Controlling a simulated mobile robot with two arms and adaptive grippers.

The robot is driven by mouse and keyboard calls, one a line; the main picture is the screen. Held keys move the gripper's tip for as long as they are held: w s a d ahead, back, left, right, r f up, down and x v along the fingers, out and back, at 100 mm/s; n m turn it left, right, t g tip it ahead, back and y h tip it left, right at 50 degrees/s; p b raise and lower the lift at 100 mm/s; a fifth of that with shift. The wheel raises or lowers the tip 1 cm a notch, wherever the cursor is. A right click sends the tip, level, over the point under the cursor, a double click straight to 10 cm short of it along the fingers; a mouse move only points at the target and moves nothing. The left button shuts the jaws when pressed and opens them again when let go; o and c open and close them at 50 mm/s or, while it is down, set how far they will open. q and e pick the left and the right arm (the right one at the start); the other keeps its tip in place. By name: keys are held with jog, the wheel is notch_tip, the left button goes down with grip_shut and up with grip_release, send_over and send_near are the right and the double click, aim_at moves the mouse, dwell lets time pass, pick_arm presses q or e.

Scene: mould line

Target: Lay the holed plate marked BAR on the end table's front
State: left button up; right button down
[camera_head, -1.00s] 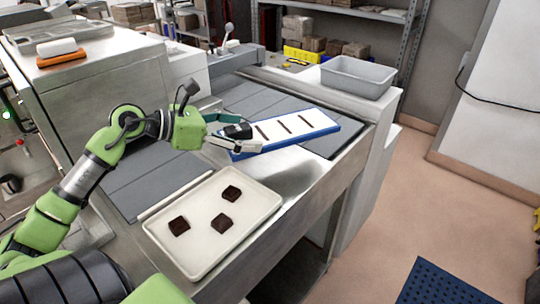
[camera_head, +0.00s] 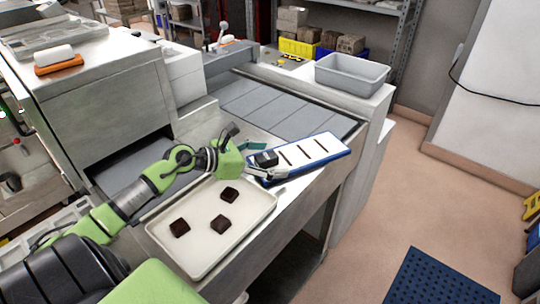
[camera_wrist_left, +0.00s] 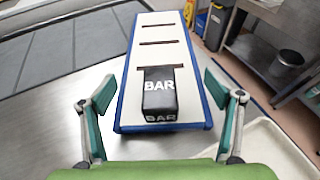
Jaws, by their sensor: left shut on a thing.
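The holed plate (camera_head: 316,147) is white with a blue rim and a row of dark slots. Its near end carries a black block marked BAR, clear in the left wrist view (camera_wrist_left: 160,92). My left gripper (camera_head: 267,168) is shut on this end of the plate; its fingers show on either side in the left wrist view (camera_wrist_left: 161,105). The plate is over the steel front strip of the end table (camera_head: 262,206), close to its front edge. I cannot tell whether it touches the steel. My right gripper is not in view.
A cream tray (camera_head: 253,222) with 3 dark brown pieces lies on the front strip, left of and nearer than the plate. The grey slatted belt (camera_head: 265,106) behind is bare. A grey bin (camera_head: 352,73) stands at the back right. A blue perforated mat (camera_head: 440,278) lies on the floor.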

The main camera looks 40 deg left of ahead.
pick_arm(q)
jog(key=o, duration=1.5)
jog(key=shift+f, duration=0.1)
jog(key=shift+c, duration=0.2)
jog(key=shift+s, duration=0.1)
